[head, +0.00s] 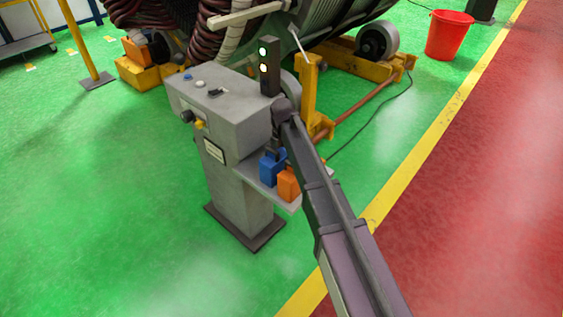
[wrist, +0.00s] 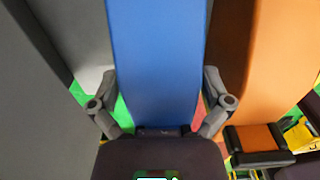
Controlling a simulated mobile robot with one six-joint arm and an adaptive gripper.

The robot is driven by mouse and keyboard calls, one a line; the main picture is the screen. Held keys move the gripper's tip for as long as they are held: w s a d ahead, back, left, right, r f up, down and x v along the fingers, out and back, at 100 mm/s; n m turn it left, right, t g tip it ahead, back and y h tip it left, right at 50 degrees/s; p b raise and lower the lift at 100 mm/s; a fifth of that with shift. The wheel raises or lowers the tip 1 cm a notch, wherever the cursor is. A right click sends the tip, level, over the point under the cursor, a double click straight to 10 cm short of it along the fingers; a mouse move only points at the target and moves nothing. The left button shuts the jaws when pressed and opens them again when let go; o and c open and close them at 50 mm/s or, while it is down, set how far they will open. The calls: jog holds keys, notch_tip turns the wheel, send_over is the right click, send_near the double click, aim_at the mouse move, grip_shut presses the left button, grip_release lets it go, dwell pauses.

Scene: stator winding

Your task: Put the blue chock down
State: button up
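The blue chock (head: 269,169) is at the small side shelf (head: 254,180) of the grey control post, just left of the orange chock (head: 289,184). In the wrist view the blue chock (wrist: 157,50) fills the middle, upright between the two fingers of my gripper (wrist: 159,78). The fingertips lie against its left and right sides, so my gripper is shut on it. The orange chock (wrist: 275,50) stands close on the right. My arm partly covers the shelf in the head view. I cannot tell whether the blue chock's underside touches the shelf.
A red bucket (head: 449,36) stands at the back right. The green floor in front is clear.

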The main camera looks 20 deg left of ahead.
aim_at(282, 150)
jog(key=c, duration=0.9)
jog(key=shift+o, duration=0.2)
jog(key=shift+r, duration=0.15)
notch_tip(282, 150, up, 10)
jog(key=p, duration=1)
jog(key=shift+f, duration=0.2)
